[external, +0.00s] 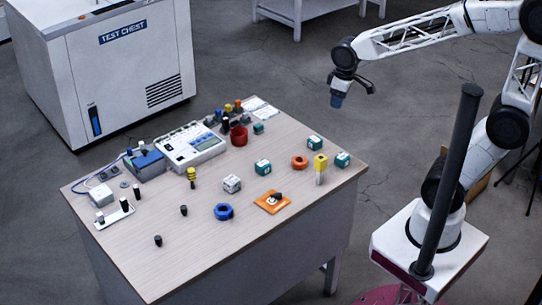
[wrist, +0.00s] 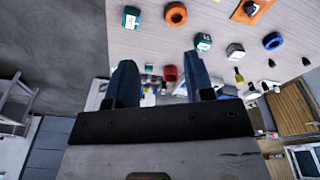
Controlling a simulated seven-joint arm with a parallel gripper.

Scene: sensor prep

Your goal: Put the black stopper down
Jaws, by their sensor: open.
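Two small black stoppers stand apart on the table, one near the front edge (external: 158,240) and one farther back (external: 183,209). In the wrist view two small dark pieces at the right (wrist: 271,63) look like the same stoppers. My gripper (external: 352,93) is raised in the air beyond the table's right side, well away from them. In the wrist view its two blue fingers (wrist: 160,62) stand wide apart with nothing held between them.
Bare table surrounds the stoppers. A white test chest (external: 125,65) stands behind.

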